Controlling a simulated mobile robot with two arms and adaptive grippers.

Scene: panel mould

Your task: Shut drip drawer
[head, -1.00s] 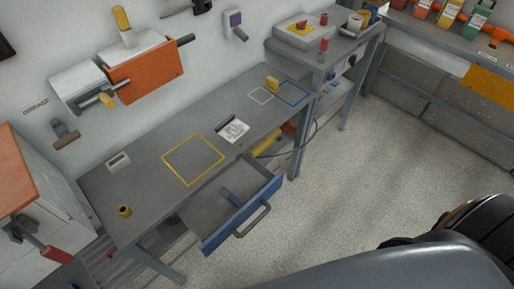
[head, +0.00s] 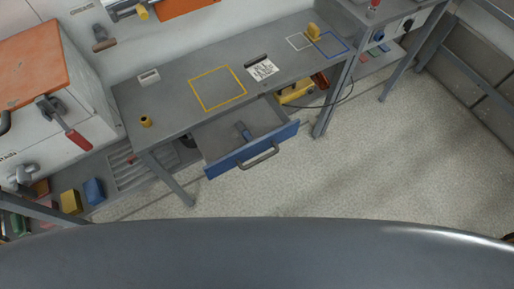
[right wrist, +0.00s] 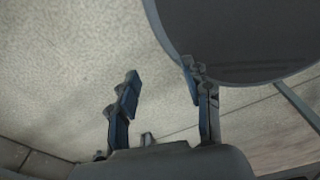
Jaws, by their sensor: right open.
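The drawer (head: 253,149) has a blue front with a grey bar handle (head: 259,157). It stands pulled out from under the grey worktable (head: 190,108) in the head view, and its inside shows. A small blue-grey piece (head: 243,131) lies inside it. My right gripper (right wrist: 160,72) is open and empty in the right wrist view, over bare speckled floor, with its two fingers apart. It is away from the drawer, which that view does not show. My left gripper is in neither view.
On the table are a yellow square outline (head: 218,88), a yellow roll (head: 146,121) and a printed card (head: 263,69). A dark cable (head: 335,101) hangs right of the drawer. A table leg (head: 171,179) stands to its left. The floor (head: 330,180) in front is clear.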

